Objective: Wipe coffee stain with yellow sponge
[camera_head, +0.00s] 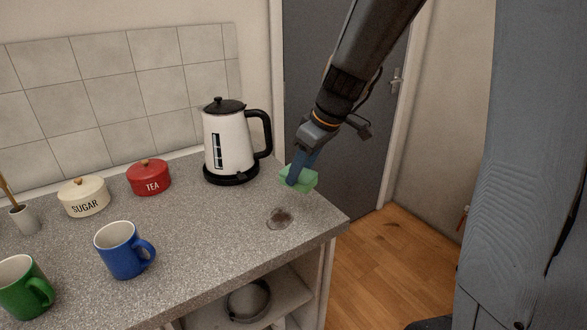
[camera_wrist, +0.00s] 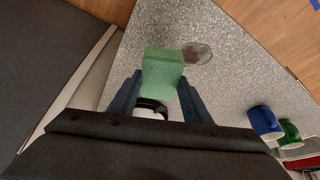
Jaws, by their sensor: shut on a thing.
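A green sponge (camera_head: 311,182) is held between the blue fingers of my gripper (camera_head: 297,177), near the counter's back right edge. It also shows in the wrist view (camera_wrist: 163,70), between both fingertips. I see no yellow sponge. The brown coffee stain (camera_head: 281,218) is a roundish patch on the speckled grey counter (camera_head: 215,225), in front of and a little left of the sponge. In the wrist view the stain (camera_wrist: 197,53) lies just right of the sponge. I cannot tell whether the sponge touches the counter.
A white kettle (camera_head: 222,145) with a black handle stands left of my gripper. A red tea jar (camera_head: 150,178), a sugar jar (camera_head: 84,197), a blue mug (camera_head: 121,251) and a green mug (camera_head: 24,289) stand farther left. The counter around the stain is clear.

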